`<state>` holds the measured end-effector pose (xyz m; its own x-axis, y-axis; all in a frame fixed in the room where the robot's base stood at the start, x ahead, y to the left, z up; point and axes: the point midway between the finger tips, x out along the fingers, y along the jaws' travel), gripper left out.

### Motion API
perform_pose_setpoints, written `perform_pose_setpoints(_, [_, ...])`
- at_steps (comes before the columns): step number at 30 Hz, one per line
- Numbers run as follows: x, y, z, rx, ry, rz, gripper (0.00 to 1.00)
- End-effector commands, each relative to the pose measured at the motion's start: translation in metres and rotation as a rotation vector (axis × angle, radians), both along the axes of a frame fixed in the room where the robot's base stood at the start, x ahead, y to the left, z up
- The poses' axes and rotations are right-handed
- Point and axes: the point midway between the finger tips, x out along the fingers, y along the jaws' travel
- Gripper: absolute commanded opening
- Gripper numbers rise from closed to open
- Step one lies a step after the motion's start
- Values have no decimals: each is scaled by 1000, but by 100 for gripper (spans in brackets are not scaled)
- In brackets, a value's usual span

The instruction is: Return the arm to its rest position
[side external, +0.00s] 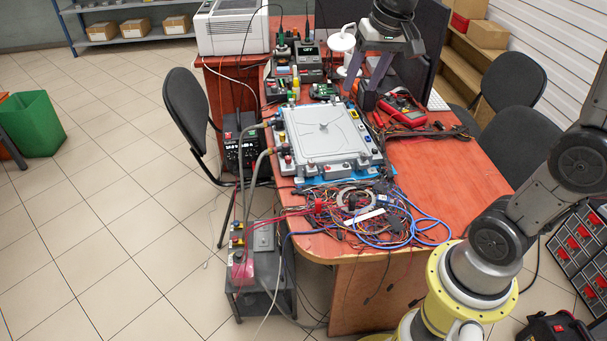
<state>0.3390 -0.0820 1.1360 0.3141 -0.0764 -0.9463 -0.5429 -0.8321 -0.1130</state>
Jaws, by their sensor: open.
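My gripper (361,90) is at the upper middle, pointing down over the far part of the orange desk (440,165). Its two dark fingers are apart, and I see nothing held between them. It is beyond the grey flat housing (322,135), and clear of it in the picture. Two grey hoses, an upper hose (255,127) and a lower hose (262,155), meet the left side of the housing and run down toward a low cart. Whether each hose end is fully seated is too small to tell.
A tangle of wires (365,215) lies at the desk's near end. A red multimeter (403,109), a white stand (342,42) and small electronics crowd the area around the gripper. A dark monitor (430,40) stands behind it. The desk's right side is mostly clear.

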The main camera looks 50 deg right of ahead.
Motion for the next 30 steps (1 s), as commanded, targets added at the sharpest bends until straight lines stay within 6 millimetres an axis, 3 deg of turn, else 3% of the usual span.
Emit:
perform_pose_setpoints(3, [-43,35,16,-31,-70,122,55])
perform_pose_setpoints(7, [-91,62,16,-65,-133,256,55])
perform_pose_setpoints(12, [-148,81,-7,-112,-185,423,55])
perform_pose_setpoints(15, [-168,83,-27,-133,-179,486,55])
perform_pose_setpoints(19, [-177,83,-47,-150,-138,544,55])
perform_pose_setpoints(30, [-175,82,-45,-160,-145,562,55])
